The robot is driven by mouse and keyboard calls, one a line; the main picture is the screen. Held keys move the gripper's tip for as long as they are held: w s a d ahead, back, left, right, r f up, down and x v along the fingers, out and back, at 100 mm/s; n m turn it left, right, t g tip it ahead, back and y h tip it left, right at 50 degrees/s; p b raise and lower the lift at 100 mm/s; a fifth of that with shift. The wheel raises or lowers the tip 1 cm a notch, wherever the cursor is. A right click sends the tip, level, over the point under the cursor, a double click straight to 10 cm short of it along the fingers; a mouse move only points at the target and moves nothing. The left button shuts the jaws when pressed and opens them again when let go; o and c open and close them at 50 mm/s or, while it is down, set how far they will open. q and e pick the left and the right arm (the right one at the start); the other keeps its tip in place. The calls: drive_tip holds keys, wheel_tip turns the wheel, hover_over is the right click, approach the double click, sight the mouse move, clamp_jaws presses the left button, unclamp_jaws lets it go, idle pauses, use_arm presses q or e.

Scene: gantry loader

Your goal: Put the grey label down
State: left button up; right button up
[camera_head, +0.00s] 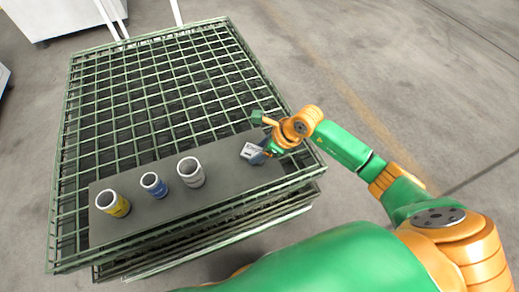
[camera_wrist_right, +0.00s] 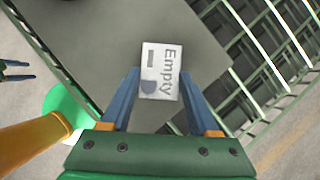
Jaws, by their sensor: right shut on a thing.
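The grey label (camera_wrist_right: 161,70) is a small light card printed "Empty". It lies between the blue fingers of my right gripper (camera_wrist_right: 153,98), which is shut on it. In the head view the label (camera_head: 252,152) shows at the tips of my right gripper (camera_head: 261,152), over the right end of a dark grey mat (camera_head: 150,217). I cannot tell whether the label touches the mat. At the left edge of the right wrist view, my left gripper (camera_wrist_right: 17,70) shows two blue fingers apart with nothing between them. It is not visible in the head view.
The mat lies on a green wire-mesh stack (camera_head: 160,90). A yellow cup (camera_head: 113,204), a blue cup (camera_head: 153,184) and a light grey cup (camera_head: 190,172) stand on its left and middle. The mat between the grey cup and the label is bare.

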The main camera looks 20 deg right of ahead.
drive_tip(key=shift+f, duration=0.15)
drive_tip(key=o, duration=1.3)
drive_tip(key=shift+o, duration=0.2)
drive_tip(key=shift+r, duration=0.35)
drive_tip(key=p+v, duration=0.1)
drive_tip(key=v, duration=1)
drive_tip(key=shift+s+r, duration=0.25)
drive_tip(key=shift+d, duration=0.15)
